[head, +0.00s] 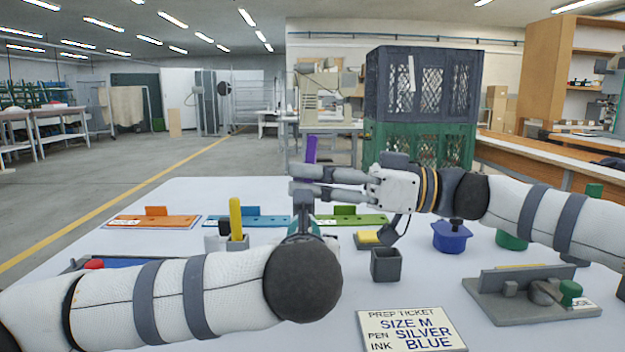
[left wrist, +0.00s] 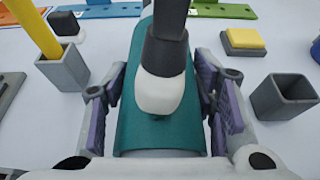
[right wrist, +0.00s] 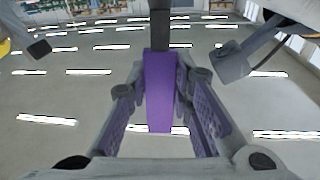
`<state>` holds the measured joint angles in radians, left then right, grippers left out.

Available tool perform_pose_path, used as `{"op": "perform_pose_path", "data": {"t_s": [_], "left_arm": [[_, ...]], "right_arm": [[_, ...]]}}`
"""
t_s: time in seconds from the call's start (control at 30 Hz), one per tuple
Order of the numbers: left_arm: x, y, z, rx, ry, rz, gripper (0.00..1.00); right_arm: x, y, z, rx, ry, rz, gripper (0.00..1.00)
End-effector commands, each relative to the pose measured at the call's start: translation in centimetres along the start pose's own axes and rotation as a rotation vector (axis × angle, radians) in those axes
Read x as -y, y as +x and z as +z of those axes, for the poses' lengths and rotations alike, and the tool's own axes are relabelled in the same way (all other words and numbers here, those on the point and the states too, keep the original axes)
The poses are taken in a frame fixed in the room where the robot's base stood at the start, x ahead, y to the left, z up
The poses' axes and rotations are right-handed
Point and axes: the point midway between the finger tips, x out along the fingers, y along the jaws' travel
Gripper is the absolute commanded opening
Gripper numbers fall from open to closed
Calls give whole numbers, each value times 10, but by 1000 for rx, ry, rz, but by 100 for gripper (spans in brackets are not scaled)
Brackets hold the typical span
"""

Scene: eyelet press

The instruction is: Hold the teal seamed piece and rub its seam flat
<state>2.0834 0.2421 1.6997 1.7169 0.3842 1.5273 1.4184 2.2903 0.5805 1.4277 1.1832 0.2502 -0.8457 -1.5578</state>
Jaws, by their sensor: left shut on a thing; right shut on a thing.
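The teal seamed piece (left wrist: 145,128) lies between the fingers of my left gripper (left wrist: 163,105) in the left wrist view. My left gripper is shut on it. In the head view my left forearm mostly hides both. My right gripper (head: 300,181) is shut on the purple handle of a rubbing tool (head: 311,150); the handle also fills the jaws in the right wrist view (right wrist: 158,95). The tool's dark shaft points down, and its white rounded tip (left wrist: 160,92) is over the middle of the teal piece. I cannot tell whether it touches. The seam is not clearly visible.
A grey square cup (head: 386,265) and a yellow pad (head: 369,238) stand right of the grippers. A yellow stick (head: 235,218) stands in another holder at left. A grey press fixture (head: 530,300) is at right, a prep ticket (head: 410,330) in front. Orange, blue and green strips lie behind.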

Motion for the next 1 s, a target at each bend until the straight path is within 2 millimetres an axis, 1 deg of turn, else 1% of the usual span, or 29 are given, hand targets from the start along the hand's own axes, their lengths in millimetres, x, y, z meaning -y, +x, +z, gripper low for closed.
{"op": "perform_pose_path", "data": {"t_s": [0.13, 0.43, 0.6, 0.73, 1.0], "left_arm": [[0, 0, 0, 1, 0, 0, 25], [0, 0, 0, 0, 0, -1, 25], [0, 0, 0, 0, 0, -1, 25], [0, 0, 0, 0, 0, 0, 25], [0, 0, 0, 0, 0, 0, 25]], "right_arm": [[-7, 1, 0, 1, 0, 1, 0], [-8, 2, -1, 0, 0, 0, 0], [-21, 3, -1, 0, 0, 2, 0], [-28, 3, 0, 0, 0, 2, 0], [-29, 3, 0, 1, 0, 1, 0]]}}
